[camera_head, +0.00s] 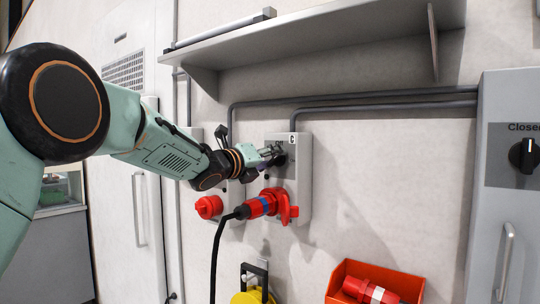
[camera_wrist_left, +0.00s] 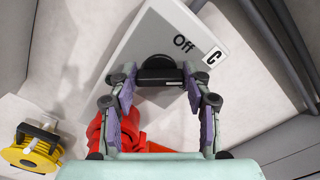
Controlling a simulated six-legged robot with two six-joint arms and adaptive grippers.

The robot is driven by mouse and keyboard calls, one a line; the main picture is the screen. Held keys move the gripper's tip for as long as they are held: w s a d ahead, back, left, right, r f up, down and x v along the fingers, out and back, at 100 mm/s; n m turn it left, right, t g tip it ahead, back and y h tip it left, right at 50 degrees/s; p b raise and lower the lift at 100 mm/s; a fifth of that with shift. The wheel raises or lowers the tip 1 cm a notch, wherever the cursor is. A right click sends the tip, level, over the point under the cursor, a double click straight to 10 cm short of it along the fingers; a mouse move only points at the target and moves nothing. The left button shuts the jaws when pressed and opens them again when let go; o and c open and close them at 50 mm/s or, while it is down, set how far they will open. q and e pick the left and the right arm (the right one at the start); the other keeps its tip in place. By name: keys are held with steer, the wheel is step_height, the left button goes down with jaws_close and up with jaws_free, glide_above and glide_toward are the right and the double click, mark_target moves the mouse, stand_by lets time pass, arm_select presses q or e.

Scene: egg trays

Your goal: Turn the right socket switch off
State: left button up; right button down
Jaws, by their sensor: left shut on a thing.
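The right socket box (camera_head: 304,180) is a grey wall unit with a "C" label, in the middle of the head view. Its grey face also shows in the wrist view (camera_wrist_left: 150,35), with the word "Off" above the black switch knob (camera_wrist_left: 160,72). My left gripper (camera_head: 277,153) reaches the upper part of the box and hides most of the knob in the head view. In the wrist view my left gripper (camera_wrist_left: 160,80) has a finger on each side of the knob and is shut on it. A red and blue plug (camera_head: 262,205) sits in the socket below. My right gripper is not in view.
Another socket with a red cap (camera_head: 209,206) is at the left, partly behind my arm. A shelf (camera_head: 310,32) hangs above. A red bin (camera_head: 345,270) and a yellow cable reel (camera_head: 252,297) are below. A black cable (camera_head: 215,255) hangs from the plug. A grey cabinet (camera_head: 505,205) stands right.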

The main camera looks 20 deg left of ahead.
arm_select(q)
steer(key=n+p, duration=0.2)
steer(key=n, duration=0.2)
steer(key=shift+r+n, duration=0.1)
steer(key=shift+n, duration=0.2)
steer(key=n+p, duration=0.3)
steer(key=n, duration=0.2)
steer(key=shift+a, duration=0.1)
steer(key=shift+n+p, duration=0.35)
steer(key=shift+n, duration=0.05)
steer(key=o, duration=1.2)
steer(key=shift+w+f, duration=0.15)
steer(key=shift+f, duration=0.1)
steer(key=shift+c, duration=0.2)
steer(key=v, duration=1.2)
